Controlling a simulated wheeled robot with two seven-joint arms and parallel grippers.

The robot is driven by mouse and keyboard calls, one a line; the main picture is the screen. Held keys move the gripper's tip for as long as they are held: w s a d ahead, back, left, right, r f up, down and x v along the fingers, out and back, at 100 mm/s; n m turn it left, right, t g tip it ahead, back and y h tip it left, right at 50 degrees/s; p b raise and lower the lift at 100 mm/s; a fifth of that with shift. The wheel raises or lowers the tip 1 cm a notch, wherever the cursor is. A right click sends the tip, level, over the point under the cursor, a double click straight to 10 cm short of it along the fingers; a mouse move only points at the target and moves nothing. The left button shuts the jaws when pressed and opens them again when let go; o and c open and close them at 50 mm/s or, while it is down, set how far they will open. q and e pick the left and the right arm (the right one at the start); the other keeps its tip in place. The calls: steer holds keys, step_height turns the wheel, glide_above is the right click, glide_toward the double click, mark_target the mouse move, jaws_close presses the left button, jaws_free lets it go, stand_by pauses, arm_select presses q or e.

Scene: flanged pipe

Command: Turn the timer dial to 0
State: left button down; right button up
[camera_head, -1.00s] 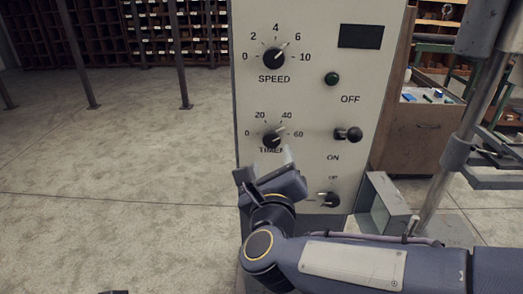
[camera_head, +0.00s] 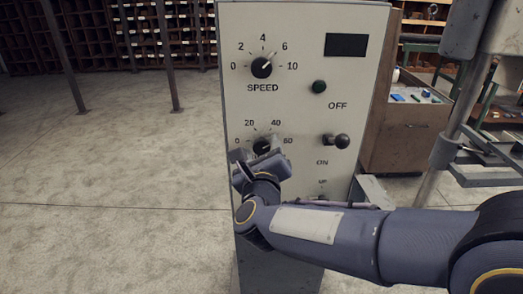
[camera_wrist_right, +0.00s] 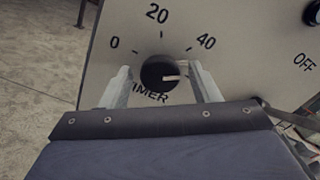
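The timer dial (camera_head: 262,146) is a round black knob on the light grey control panel (camera_head: 300,105), below the speed dial. In the right wrist view the timer dial (camera_wrist_right: 160,73) has a pale pointer directed right, below the 40 mark and away from 0. My right gripper (camera_head: 259,158) is at the timer dial and partly hides it and its label. In the wrist view its fingers (camera_wrist_right: 163,85) are apart on either side of the dial, with gaps showing between them and the knob. My left gripper is not in view.
The speed dial (camera_head: 262,67) is above the timer. A metal post (camera_head: 446,150) stands at right.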

steer(key=c, duration=0.8)
steer(key=shift+c, duration=0.2)
